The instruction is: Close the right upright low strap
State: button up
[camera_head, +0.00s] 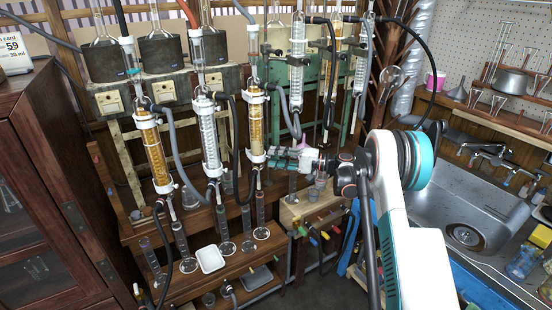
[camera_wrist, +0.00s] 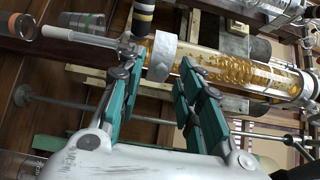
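My gripper (camera_head: 274,155) reaches the column's lower end from the right. In the wrist view my gripper (camera_wrist: 161,66) is open, its green fingers apart on either side of the strap. Contact cannot be told.
A clear column (camera_head: 209,138) and another amber column (camera_head: 154,150) stand to the left. Grey and black hoses hang close around them. A wooden block (camera_head: 312,207) is below my gripper. A white tray (camera_head: 210,258) and glass cylinders stand on the low shelf. A sink (camera_head: 465,205) is at right.

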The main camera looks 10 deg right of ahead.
jog(key=v, duration=1.1)
jog(key=shift+s+d, duration=0.2)
jog(key=shift+d, duration=0.15)
jog(key=s+a+r+g+h, duration=0.1)
jog(key=s+a+r+h, duration=0.25)
jog(key=a+r, duration=0.5)
jog(key=s+a+r+g+h, duration=0.1)
jog(key=s+a+r+h, duration=0.15)
jog(key=s, duration=0.35)
jog(key=s+a+r+h, duration=0.2)
jog(key=s+a+r, duration=0.1)
jog(key=s, duration=0.2)
jog(key=s+d+f+n+h, duration=0.1)
jog(key=s+h, duration=0.3)
jog(key=s, duration=1)
jog(key=s+d+f+n+t+h, duration=0.1)
jog(key=s+f+n+h, duration=0.2)
jog(key=s, duration=1.2)
jog(key=shift+s+n+h, duration=0.15)
jog(key=shift+n+h, duration=0.45)
